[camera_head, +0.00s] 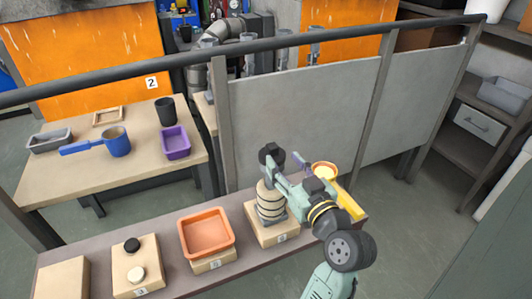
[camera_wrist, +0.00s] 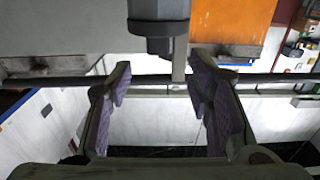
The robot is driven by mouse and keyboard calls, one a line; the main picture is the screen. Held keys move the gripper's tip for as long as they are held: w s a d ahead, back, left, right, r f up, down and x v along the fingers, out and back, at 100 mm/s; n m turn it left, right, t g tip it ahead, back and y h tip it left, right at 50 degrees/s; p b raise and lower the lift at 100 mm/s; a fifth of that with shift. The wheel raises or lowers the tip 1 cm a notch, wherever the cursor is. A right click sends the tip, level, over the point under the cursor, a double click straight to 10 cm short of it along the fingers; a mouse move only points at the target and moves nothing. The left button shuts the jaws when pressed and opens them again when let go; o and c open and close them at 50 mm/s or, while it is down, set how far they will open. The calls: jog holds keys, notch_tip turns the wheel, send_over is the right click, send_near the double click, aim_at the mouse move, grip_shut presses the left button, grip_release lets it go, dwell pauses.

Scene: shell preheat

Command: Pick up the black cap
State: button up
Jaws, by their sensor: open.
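The black cap (camera_head: 132,245) is a small dark disc lying on a wooden block (camera_head: 152,262) at the lower left of the head view, just behind a cream disc (camera_head: 137,274). My gripper (camera_head: 287,162) is well to the right of it, raised near the stack of beige rings. In the wrist view my gripper (camera_wrist: 160,100) has its two purple-padded fingers wide apart, with nothing held. A dark grey cylinder (camera_wrist: 158,22) shows at the top there; I cannot tell what it is. The black cap is not seen in the wrist view.
An orange tray (camera_head: 206,234) stands between the cap and the ringed stack (camera_head: 269,203). A yellow bowl (camera_head: 324,169) is behind my arm. A metal railing (camera_head: 226,125) runs behind the bench. The rear table holds a purple tray (camera_head: 176,142), a blue pan (camera_head: 117,143) and a black cup (camera_head: 166,111).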

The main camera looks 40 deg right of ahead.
aim_at(273, 147)
jog(key=p+x, duration=0.3)
jog(key=x, duration=0.4)
jog(key=shift+w+d+r, duration=0.1)
jog(key=shift+d+r, duration=0.05)
jog(key=shift+w+d, duration=0.1)
jog(key=shift+w, duration=0.25)
grip_shut()
